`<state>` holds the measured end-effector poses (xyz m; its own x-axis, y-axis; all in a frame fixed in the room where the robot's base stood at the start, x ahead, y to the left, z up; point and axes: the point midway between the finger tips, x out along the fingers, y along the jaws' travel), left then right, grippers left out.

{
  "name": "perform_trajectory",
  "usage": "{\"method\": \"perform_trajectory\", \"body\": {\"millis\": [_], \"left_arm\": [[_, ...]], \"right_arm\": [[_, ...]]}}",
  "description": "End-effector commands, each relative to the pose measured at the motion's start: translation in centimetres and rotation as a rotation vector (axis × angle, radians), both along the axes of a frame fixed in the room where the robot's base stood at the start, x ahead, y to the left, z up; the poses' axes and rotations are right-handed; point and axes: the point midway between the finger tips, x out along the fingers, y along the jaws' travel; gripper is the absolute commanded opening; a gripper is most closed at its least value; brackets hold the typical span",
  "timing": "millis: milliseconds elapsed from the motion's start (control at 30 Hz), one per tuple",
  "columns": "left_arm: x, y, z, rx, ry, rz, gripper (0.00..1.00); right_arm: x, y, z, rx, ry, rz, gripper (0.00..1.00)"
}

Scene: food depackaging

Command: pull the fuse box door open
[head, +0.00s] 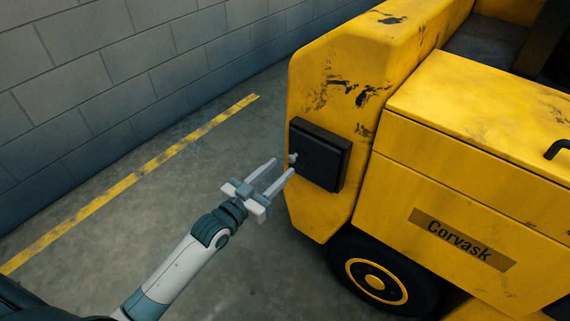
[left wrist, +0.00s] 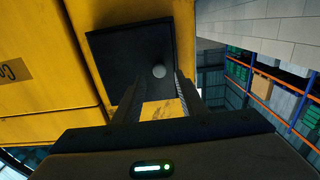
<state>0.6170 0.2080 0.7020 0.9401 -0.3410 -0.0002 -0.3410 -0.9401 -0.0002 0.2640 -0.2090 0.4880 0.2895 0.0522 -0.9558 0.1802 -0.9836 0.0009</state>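The fuse box door (head: 320,158) is a black square panel on the rear side of a yellow vehicle, and it looks shut. A small grey knob (head: 292,158) sits near its left edge. My left gripper (head: 284,168) is open, its two fingers pointing at the knob. In the left wrist view the door (left wrist: 120,60) fills the upper middle, and the round knob (left wrist: 158,71) shows between the two fingertips (left wrist: 160,82). I cannot tell whether a finger touches the knob. My right gripper is not in view.
The yellow vehicle (head: 460,115) fills the right side, with a black wheel (head: 340,262) below the door. A grey block wall (head: 120,70) stands at the left. The floor (head: 130,235) between them is clear, with a yellow line (head: 145,168) on it.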

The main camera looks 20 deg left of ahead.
Motion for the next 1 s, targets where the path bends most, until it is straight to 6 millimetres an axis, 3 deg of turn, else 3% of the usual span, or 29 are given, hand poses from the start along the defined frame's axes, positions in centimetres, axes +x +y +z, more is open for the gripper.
{"method": "perform_trajectory", "body": {"millis": [300,667,833,1000], "left_arm": [[3.1,-1.1,0.1,0.000,-0.001,0.000,0.38],[3.4,-1.3,0.0,0.000,0.000,-0.001,0.38],[3.4,-1.3,0.0,0.000,0.000,-0.001,0.02],[3.4,-1.3,0.0,0.000,0.000,-0.001,0.00]], "right_arm": [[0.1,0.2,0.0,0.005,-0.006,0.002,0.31],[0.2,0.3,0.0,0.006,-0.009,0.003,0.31],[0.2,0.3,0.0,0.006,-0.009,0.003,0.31],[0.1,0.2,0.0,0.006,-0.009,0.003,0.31]]}}
